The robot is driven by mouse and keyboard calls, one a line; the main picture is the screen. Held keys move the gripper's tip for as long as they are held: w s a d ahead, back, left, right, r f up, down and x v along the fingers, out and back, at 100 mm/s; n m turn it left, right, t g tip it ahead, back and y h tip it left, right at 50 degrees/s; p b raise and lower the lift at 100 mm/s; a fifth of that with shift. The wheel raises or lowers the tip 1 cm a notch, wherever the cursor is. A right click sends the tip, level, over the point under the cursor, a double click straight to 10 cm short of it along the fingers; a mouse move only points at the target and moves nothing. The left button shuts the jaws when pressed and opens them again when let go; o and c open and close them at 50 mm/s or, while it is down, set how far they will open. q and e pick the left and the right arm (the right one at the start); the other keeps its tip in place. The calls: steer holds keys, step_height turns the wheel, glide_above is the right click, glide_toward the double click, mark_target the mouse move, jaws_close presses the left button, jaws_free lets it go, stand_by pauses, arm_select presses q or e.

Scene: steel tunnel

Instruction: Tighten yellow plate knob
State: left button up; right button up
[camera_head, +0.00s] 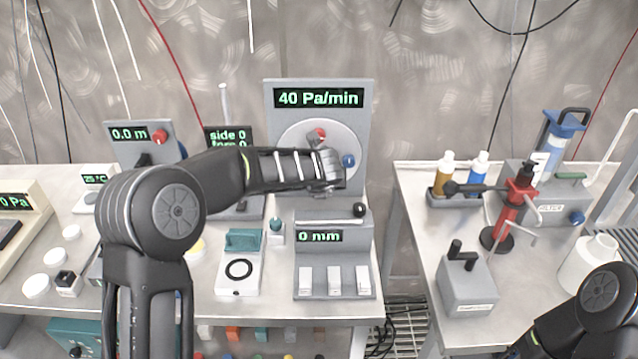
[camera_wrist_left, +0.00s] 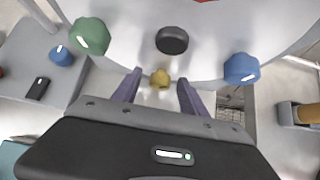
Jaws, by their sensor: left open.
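The yellow knob (camera_wrist_left: 160,78) sits at the edge of the round plate in the left wrist view, between the two purple fingertips of my left gripper (camera_wrist_left: 160,82). The fingers are open, with a gap visible on both sides of the knob. In the head view my left gripper (camera_head: 328,172) is in front of the lower part of the round plate (camera_head: 300,136) and hides the yellow knob. The plate also carries a red knob (camera_head: 318,135), a blue knob (camera_head: 348,160), a green knob (camera_wrist_left: 90,36) and a dark centre hub (camera_wrist_left: 172,40). My right gripper is out of view.
The panel behind the plate has a display (camera_head: 318,98) reading 40 Pa/min. Below stands a grey gauge block (camera_head: 334,262) reading 0 mm. A teal-topped device (camera_head: 241,262) is left of it. A gap separates this bench from the right bench, which holds bottles and a crank box (camera_head: 467,285).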

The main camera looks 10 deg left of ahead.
arm_select(q)
jaws_close()
stand_by(0.3)
stand_by(0.4)
steer(key=shift+d+m+y+p, duration=0.15)
steer(key=shift+m+y+p, duration=0.25)
steer(key=shift+y+p, duration=0.35)
steer(key=shift+d+m+g+y+p, duration=0.15)
steer(key=shift+m+g+y+p, duration=0.2)
steer(key=shift+y+p, duration=0.35)
steer(key=shift+d+f+m+y, duration=0.1)
steer(key=shift+m+y, duration=0.25)
steer(key=shift+y, duration=0.2)
steer(key=shift+w+f+m+y+p, duration=0.1)
steer(key=shift+m+y+p, duration=0.3)
steer(key=shift+y, duration=0.4)
jaws_free()
